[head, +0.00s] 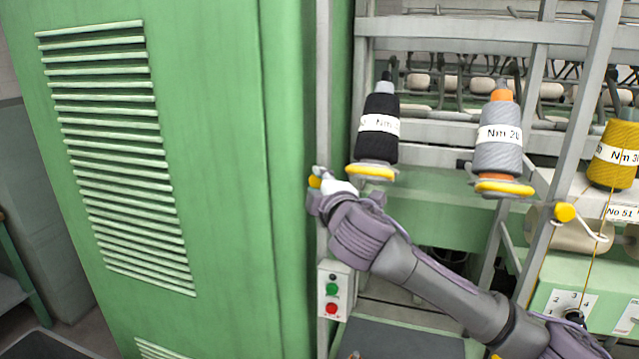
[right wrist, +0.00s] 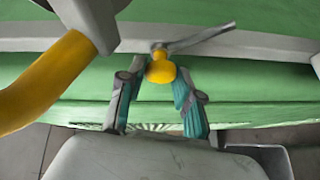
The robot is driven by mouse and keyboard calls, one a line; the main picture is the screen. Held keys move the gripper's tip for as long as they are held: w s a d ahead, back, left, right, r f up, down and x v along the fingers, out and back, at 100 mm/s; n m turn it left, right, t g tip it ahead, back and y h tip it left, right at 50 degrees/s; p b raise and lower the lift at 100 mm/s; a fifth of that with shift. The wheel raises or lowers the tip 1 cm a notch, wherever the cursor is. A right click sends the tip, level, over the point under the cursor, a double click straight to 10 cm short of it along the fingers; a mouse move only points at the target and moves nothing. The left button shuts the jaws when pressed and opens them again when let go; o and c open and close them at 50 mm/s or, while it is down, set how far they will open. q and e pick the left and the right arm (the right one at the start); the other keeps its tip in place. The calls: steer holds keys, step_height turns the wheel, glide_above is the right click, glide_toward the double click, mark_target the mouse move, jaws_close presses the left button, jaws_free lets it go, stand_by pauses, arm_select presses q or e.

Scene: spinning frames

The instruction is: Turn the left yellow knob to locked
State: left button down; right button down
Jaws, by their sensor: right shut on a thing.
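The left yellow knob (head: 314,181) is on the grey post beside the green cabinet, mostly hidden by my right gripper (head: 336,190) in the head view. In the right wrist view the yellow knob (right wrist: 160,70) sits between my two fingertips, and a thin grey lever (right wrist: 205,37) runs off to the right just above it. My right gripper is shut on this knob. Whether the knob stands at locked cannot be read. A second yellow knob (head: 565,212) is on another post at the right. My left gripper is not in view.
A green cabinet (head: 215,120) fills the left. A black spool (head: 379,140) and a grey spool (head: 499,140) stand on yellow-rimmed holders close above my right arm. A switch box (head: 335,290) with green and red buttons is below the gripper. A yellow spool (head: 617,160) is at the right.

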steer(key=shift+f, duration=0.1)
steer(key=c, duration=1.1)
jaws_free()
steer(key=v, duration=1.2)
steer(key=shift+o, duration=0.2)
